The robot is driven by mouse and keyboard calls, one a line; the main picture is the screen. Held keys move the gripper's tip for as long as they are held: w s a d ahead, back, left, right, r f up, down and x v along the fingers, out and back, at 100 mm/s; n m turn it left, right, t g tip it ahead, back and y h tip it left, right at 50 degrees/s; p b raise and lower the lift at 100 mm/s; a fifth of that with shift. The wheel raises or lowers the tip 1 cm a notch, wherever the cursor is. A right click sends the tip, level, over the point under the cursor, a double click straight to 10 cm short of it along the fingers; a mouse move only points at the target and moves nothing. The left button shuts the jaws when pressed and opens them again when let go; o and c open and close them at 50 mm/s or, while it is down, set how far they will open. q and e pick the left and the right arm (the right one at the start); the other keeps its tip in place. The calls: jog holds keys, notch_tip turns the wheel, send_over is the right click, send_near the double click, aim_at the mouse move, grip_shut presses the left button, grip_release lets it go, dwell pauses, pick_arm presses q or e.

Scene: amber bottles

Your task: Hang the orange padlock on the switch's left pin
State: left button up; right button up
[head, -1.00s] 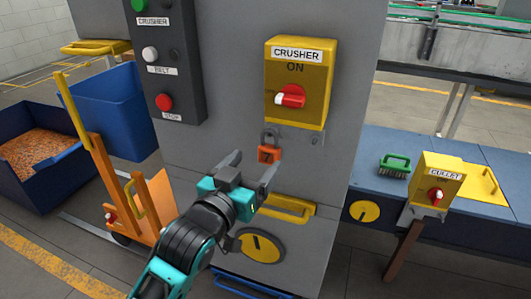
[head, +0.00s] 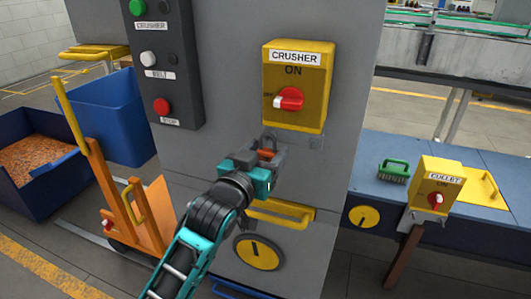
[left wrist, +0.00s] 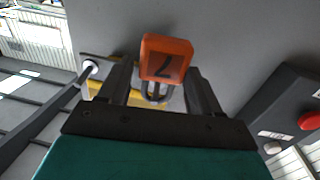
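The orange padlock (head: 266,154) hangs by its grey shackle on the grey panel, just under the left side of the yellow CRUSHER switch (head: 297,115). The left wrist view, upside down, shows its body (left wrist: 166,60) with a dark 7 and the shackle towards my gripper. My left gripper (head: 264,152) has its fingers on either side of the padlock, and they look open; contact is not clear. It also shows in the left wrist view (left wrist: 160,80). The left pin is hidden.
A CULLET switch (head: 437,186) and a green brush (head: 394,171) are on the blue bench at right. A yellow handle (head: 280,213) and a round yellow dial (head: 258,252) are below my gripper. A button box (head: 165,60) is at upper left.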

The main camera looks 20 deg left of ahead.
pick_arm(q)
jog(key=c, duration=0.8)
jog(key=shift+o, duration=0.2)
jog(key=shift+w+r+p, duration=0.15)
jog(key=shift+w+p, duration=0.15)
jog(key=shift+w, duration=0.1)
jog(key=shift+w+r, duration=0.1)
jog(key=shift+r, duration=0.15)
jog(key=o, duration=1.2)
jog(key=shift+a, duration=0.1)
jog(key=shift+c, duration=0.2)
jog(key=shift+d+r, duration=0.1)
jog(key=shift+d, duration=0.1)
jog(key=shift+s, duration=0.2)
